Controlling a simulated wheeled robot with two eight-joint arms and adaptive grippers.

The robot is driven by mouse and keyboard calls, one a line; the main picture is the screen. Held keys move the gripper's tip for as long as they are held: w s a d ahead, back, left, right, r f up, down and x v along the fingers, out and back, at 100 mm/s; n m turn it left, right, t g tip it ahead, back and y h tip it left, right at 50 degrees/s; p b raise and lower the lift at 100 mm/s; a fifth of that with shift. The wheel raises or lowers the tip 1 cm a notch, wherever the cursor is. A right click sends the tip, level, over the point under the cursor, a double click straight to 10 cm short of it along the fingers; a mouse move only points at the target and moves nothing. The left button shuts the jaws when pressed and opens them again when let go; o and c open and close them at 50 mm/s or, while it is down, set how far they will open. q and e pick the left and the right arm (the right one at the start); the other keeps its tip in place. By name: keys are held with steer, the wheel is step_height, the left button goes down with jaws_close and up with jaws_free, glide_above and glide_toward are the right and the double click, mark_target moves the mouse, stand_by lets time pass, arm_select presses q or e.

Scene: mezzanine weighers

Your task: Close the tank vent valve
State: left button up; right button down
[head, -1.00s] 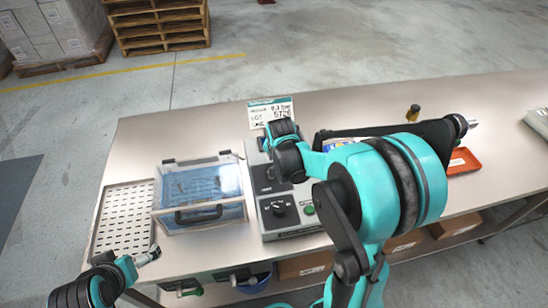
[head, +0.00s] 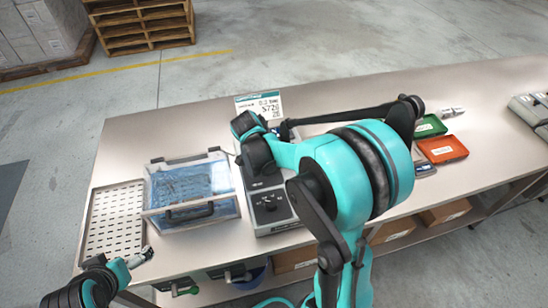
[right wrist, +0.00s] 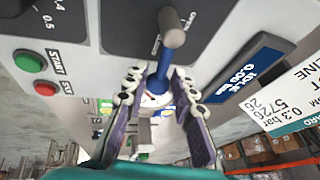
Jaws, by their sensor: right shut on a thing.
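The control box (head: 282,228) stands on the bench, right of the clear tank (head: 190,190) with its blue contents. In the right wrist view, a lever with a grey rounded end and a blue arm (right wrist: 160,72) stands out from the box's grey panel; I take it for the vent valve. My right gripper (right wrist: 158,80) has its two fingers on either side of the blue arm and is shut on it. In the head view that gripper is hidden behind my wrist. My left gripper (head: 142,256) hovers by the bench's front left; its jaws are too small to read.
A perforated tray (head: 113,222) lies left of the tank. A sign card (head: 259,105) stands behind the box. The panel carries a green START button (right wrist: 28,61), a red button (right wrist: 45,88) and an IDLE display (right wrist: 247,70).

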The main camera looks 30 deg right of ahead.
steer(key=shift+s+a+m, duration=0.1)
steer(key=shift+s+m, duration=0.15)
steer(key=shift+m, duration=0.45)
steer(key=shift+g, duration=0.3)
steer(key=c, duration=1.3)
jaws_free()
steer(key=v, duration=1.2)
steer(key=shift+s, duration=0.1)
